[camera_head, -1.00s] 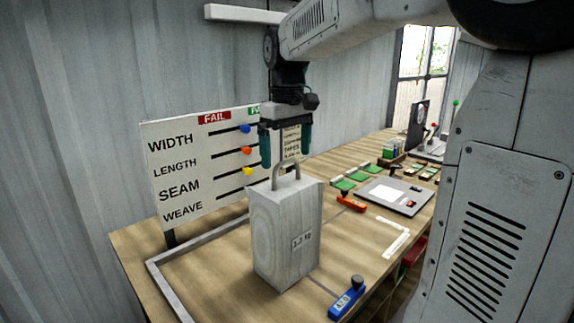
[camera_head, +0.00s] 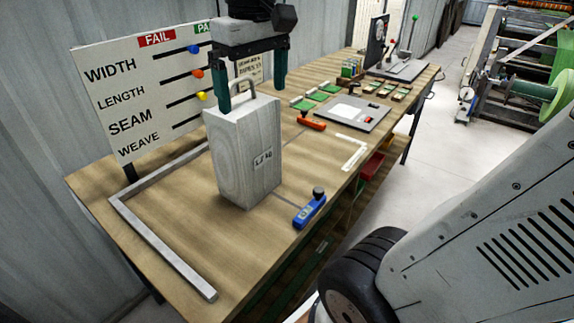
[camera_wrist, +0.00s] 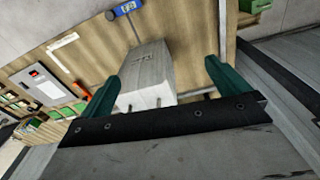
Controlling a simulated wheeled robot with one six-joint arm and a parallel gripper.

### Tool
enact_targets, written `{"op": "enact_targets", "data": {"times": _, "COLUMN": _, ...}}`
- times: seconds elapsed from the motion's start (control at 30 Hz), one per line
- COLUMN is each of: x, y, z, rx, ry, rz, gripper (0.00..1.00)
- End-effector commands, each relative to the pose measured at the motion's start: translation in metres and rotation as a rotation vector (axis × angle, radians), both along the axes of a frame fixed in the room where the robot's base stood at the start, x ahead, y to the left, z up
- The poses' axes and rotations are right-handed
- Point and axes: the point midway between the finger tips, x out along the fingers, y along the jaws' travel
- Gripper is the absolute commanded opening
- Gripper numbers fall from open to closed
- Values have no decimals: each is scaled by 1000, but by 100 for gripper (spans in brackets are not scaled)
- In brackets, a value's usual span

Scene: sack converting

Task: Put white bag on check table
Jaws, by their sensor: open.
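The wooden check table (camera_head: 185,255) runs along the wall in the head view. In the wrist view the block (camera_wrist: 150,75) shows between the fingers of my gripper (camera_wrist: 160,72); contact cannot be told.
A metal frame (camera_head: 165,255) edges the table's near left. A FAIL board (camera_head: 130,95) stands behind. A blue tool (camera_head: 310,210), an orange tool (camera_head: 312,123) and a grey plate (camera_head: 352,112) lie right of the block. Bare wood lies inside the frame.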

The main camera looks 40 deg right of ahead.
Motion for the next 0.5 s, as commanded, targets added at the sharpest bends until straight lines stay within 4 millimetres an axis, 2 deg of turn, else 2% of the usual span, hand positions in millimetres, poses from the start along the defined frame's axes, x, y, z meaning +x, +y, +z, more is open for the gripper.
{"op": "enact_targets", "data": {"times": 0.03, "x": -26, "y": 8, "z": -17, "rx": 1, "ry": -12, "rz": -11, "gripper": 100}}
{"op": "enact_targets", "data": {"times": 0.1, "x": -54, "y": 16, "z": -42, "rx": 4, "ry": -26, "rz": -35, "gripper": 100}}
{"op": "enact_targets", "data": {"times": 0.2, "x": -86, "y": 23, "z": -73, "rx": 7, "ry": -42, "rz": -62, "gripper": 100}}
{"op": "enact_targets", "data": {"times": 0.33, "x": -109, "y": 27, "z": -100, "rx": 11, "ry": -53, "rz": -85, "gripper": 100}}
{"op": "enact_targets", "data": {"times": 0.5, "x": -117, "y": 28, "z": -110, "rx": 13, "ry": -56, "rz": -95, "gripper": 100}}
